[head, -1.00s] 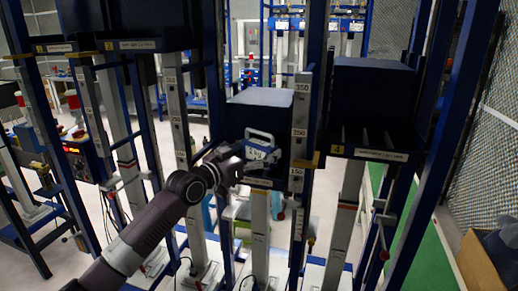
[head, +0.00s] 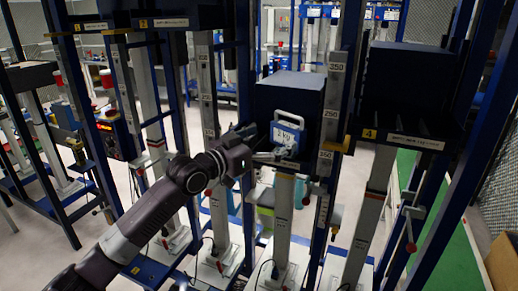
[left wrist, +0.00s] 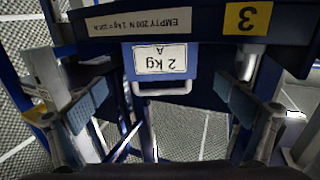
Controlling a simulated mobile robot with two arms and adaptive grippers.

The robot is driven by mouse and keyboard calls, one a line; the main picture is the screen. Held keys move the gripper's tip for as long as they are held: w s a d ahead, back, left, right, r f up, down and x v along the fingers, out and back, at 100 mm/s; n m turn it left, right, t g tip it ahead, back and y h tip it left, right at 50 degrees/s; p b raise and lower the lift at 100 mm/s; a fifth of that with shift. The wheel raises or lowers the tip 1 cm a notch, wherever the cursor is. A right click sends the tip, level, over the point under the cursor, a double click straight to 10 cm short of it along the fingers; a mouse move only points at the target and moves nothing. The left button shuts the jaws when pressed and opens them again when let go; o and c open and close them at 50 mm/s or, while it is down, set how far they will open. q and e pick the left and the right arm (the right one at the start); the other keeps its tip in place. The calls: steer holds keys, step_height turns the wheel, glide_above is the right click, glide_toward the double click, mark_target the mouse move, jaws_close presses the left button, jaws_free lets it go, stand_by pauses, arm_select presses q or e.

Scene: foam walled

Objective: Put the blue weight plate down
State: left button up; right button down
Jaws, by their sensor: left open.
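The blue weight plate (head: 287,131) has a white handle and a white label. It stands upright at the front of a dark blue box-like carrier (head: 287,90) in the middle of the head view. In the left wrist view the plate (left wrist: 163,62) shows upside down, its label reading 2 kg A, with the handle at its edge. My left gripper (head: 268,155) is close to the plate's front lower side. Its fingers (left wrist: 163,103) are spread, one on each side of the handle and apart from it. My right gripper is not in view.
A carrier strip marked 3 (left wrist: 246,18) runs beside the plate. Blue and grey upright posts (head: 330,120) stand close on both sides. Another dark carrier (head: 405,90) is at the right. A green floor strip (head: 440,220) lies beyond the posts.

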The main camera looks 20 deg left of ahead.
arm_select(q)
steer(key=b+v, duration=0.1)
steer(key=v, duration=0.4)
steer(key=shift+s+a, duration=0.1)
steer(key=shift+s, duration=0.15)
steer(key=shift+f, duration=0.1)
